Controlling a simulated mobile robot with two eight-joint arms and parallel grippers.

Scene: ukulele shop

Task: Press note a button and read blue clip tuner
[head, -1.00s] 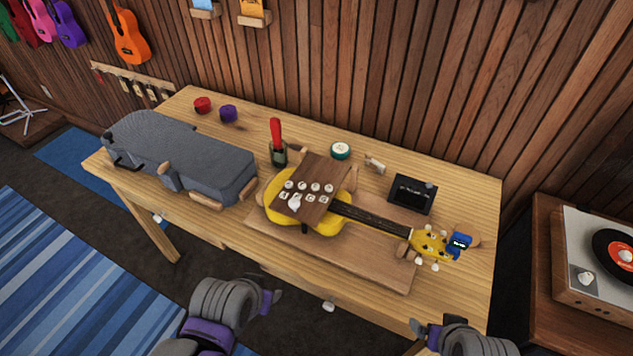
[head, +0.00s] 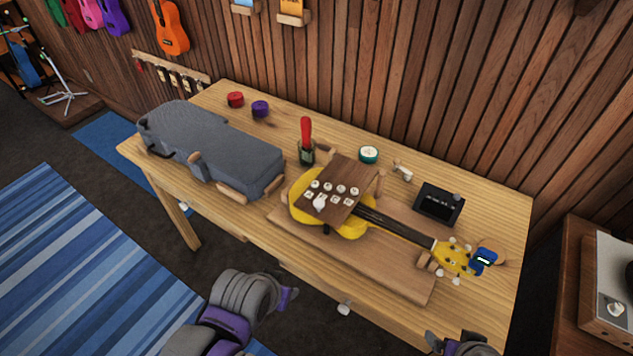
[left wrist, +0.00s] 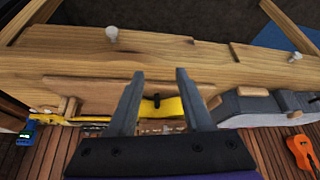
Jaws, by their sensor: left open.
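A yellow ukulele (head: 358,228) lies on a wooden board (head: 402,280) on the workbench. A brown wooden panel with several white round buttons (head: 338,189) sits over its body; the letters are too small to read. A blue clip tuner (head: 484,259) with a small lit screen is on the headstock at the right; its reading is not legible. It also shows in the left wrist view (left wrist: 26,135). My left gripper (head: 289,297) is in front of the bench's near edge, apart from the ukulele. It is open and empty in the left wrist view (left wrist: 160,75). My right gripper (head: 437,342) is partly cut off at the bottom edge.
A grey case (head: 215,150) lies on the bench's left. A red-handled tool in a holder (head: 306,140), a green-rimmed round tin (head: 368,154) and a dark framed panel (head: 439,203) stand behind the ukulele. Red (head: 235,99) and purple (head: 260,108) round items are at the back left.

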